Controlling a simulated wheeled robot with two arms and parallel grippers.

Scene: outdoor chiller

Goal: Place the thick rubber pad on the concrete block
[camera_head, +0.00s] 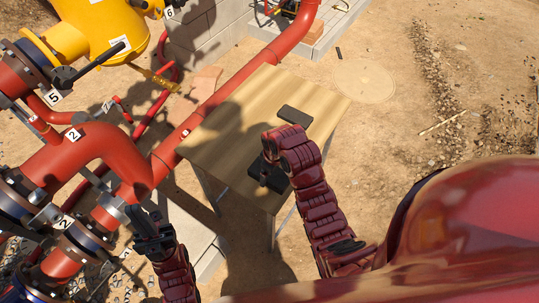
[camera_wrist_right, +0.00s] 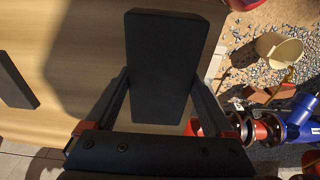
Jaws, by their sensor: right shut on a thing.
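My right gripper (camera_head: 268,175) is over the near part of the wooden table. In the right wrist view it is shut on a black rectangular pad (camera_wrist_right: 173,60), with a finger against each long side. A second dark pad (camera_head: 295,115) lies flat on the table beyond the gripper; it also shows at the left edge of the wrist view (camera_wrist_right: 14,80). I cannot tell surely which pad is thicker. My left gripper (camera_head: 150,222) is empty beside the red pipes, its fingers too dark to judge. A pale concrete block (camera_head: 208,255) shows low beside the table, partly hidden.
The wooden table (camera_head: 225,125) has bare room at its left and far side. Red pipes (camera_head: 110,150) with numbered tags and a yellow pipe body (camera_head: 100,28) stand close on the left. A block wall (camera_head: 215,35) is behind. Open sandy ground (camera_head: 390,120) lies right.

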